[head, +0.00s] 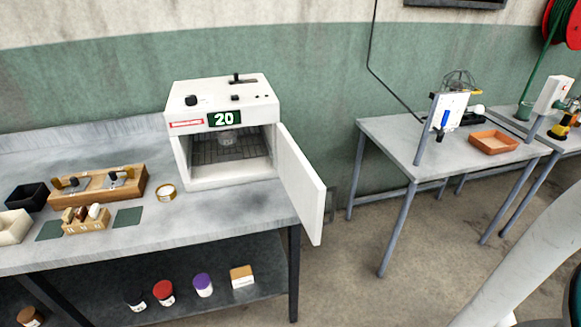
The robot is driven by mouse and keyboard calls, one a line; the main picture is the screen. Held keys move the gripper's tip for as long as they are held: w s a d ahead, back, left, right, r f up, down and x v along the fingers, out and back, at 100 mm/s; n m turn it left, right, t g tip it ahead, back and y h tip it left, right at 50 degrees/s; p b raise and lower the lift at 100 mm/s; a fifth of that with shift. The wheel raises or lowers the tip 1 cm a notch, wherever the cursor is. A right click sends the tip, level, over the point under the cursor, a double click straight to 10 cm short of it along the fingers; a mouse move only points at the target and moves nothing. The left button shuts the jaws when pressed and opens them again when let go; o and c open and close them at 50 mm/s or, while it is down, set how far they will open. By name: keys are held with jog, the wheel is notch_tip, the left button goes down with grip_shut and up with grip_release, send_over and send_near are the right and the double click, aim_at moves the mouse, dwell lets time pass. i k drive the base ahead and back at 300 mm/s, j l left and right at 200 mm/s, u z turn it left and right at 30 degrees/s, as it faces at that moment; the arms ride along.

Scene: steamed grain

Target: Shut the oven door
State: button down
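The white oven (222,100) stands at the right end of the left workbench, with a green "20" on its display (226,119). Its oven door (301,185) is hinged at the right and stands wide open, swung out past the bench's right end. My gripper is not in view; only a pale part of my arm shows at the lower right, apart from the door.
The grey workbench (225,215) holds a wooden block with tools (98,186), a small round tin (166,192), and black and cream trays at left. Several jars stand on its lower shelf. Open floor (345,285) lies right of it, before a second table (400,140).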

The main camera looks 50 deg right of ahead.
aim_at(307, 191)
jog(key=l+u, duration=0.1)
jog(key=l, duration=0.7)
jog(key=k+l+u, duration=0.1)
jog(key=l, duration=0.7)
jog(key=k+l+u, duration=0.1)
jog(key=l, duration=0.65)
